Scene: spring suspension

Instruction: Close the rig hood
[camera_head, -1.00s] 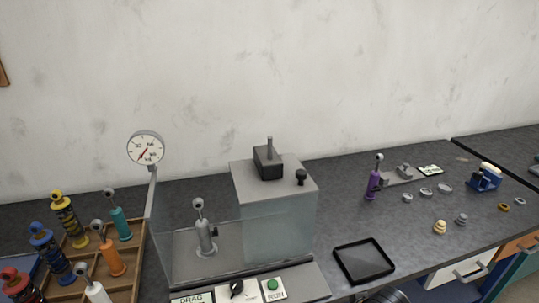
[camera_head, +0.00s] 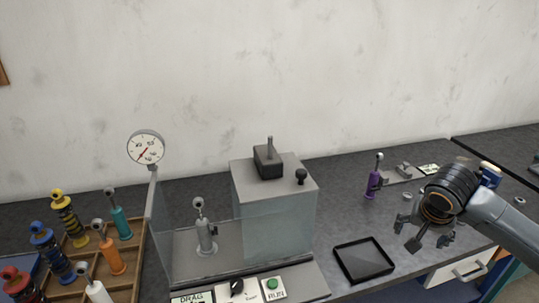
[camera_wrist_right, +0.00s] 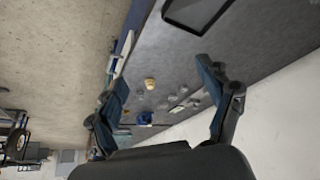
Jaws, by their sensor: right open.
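The test rig stands at the middle of the bench. Its hood (camera_head: 278,222) is a clear-walled box with a grey top, sitting over the right part of the rig base (camera_head: 205,268). A black knob (camera_head: 301,177) stands on the hood's top near its right edge. A grey damper (camera_head: 203,232) stands upright and uncovered on the left part of the base. My right gripper (camera_head: 430,240) is open and empty above the bench, right of the hood and apart from it. It also shows in the right wrist view (camera_wrist_right: 162,75). My left gripper is not in view.
A black tray (camera_head: 363,261) lies right of the rig. A purple damper (camera_head: 372,184) stands behind it. A wooden rack (camera_head: 128,262) with several coloured dampers is at the left. A dial gauge (camera_head: 146,148) rises at the rig's left. The RUN button (camera_head: 272,285) is in front.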

